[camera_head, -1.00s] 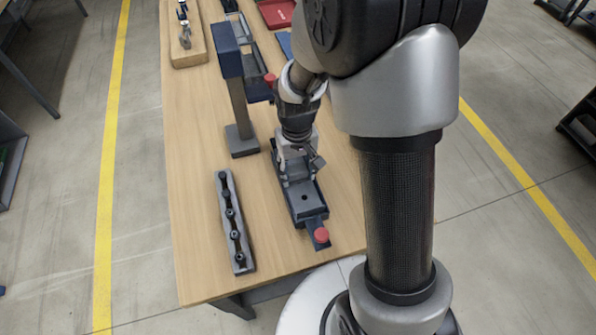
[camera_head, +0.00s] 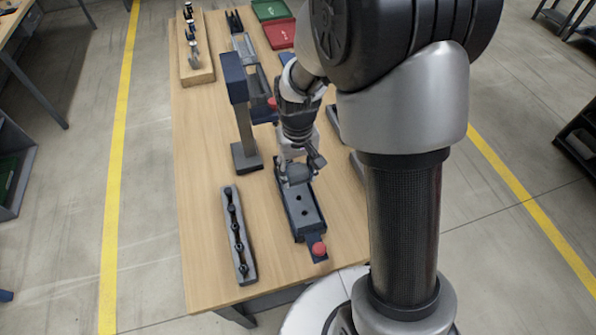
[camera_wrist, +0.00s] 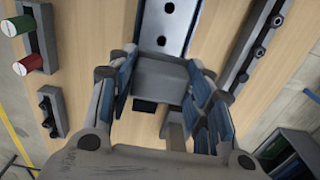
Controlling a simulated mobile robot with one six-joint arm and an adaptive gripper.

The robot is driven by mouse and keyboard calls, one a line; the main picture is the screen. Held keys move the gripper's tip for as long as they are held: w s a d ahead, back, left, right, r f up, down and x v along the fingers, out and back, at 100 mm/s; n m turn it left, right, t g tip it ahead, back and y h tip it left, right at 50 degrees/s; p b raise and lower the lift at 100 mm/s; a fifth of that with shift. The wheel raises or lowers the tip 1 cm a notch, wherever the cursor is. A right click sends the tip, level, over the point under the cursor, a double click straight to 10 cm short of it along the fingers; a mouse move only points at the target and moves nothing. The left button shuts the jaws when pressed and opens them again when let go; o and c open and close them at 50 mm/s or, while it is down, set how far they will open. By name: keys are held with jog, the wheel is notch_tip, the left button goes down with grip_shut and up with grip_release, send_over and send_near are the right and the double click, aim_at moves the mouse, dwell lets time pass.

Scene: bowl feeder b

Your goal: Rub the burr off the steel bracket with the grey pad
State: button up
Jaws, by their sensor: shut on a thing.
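My gripper (camera_head: 297,176) is shut on a grey block, which I take to be the grey pad (camera_wrist: 160,78); it spans between the fingers in the wrist view. The steel bracket (camera_wrist: 168,22) is a flat metal plate with round holes. It lies on a dark blue fixture (camera_head: 315,235), and two of its holes show in the head view. The pad is at the far end of the bracket in the head view and hides that end. I cannot tell whether the pad touches the bracket. I cannot make out the burr.
A rail with several dark bolts (camera_head: 240,235) lies left of the fixture. A post with a dark blue head (camera_head: 236,80) stands behind it. A red knob (camera_head: 319,248) is at the fixture's near end. Red (camera_wrist: 28,64) and green (camera_wrist: 18,26) cylinders show in the wrist view.

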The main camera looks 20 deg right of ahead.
dwell(0.3)
notch_tip(320, 180, up, 6)
jog(key=p, duration=0.4)
jog(key=shift+r+p, duration=0.1)
jog(key=shift+p, duration=0.3)
jog(key=f+b, duration=1.1)
jog(key=shift+w+f, duration=0.2)
jog(key=shift+f, duration=0.1)
jog(key=shift+r, duration=0.1)
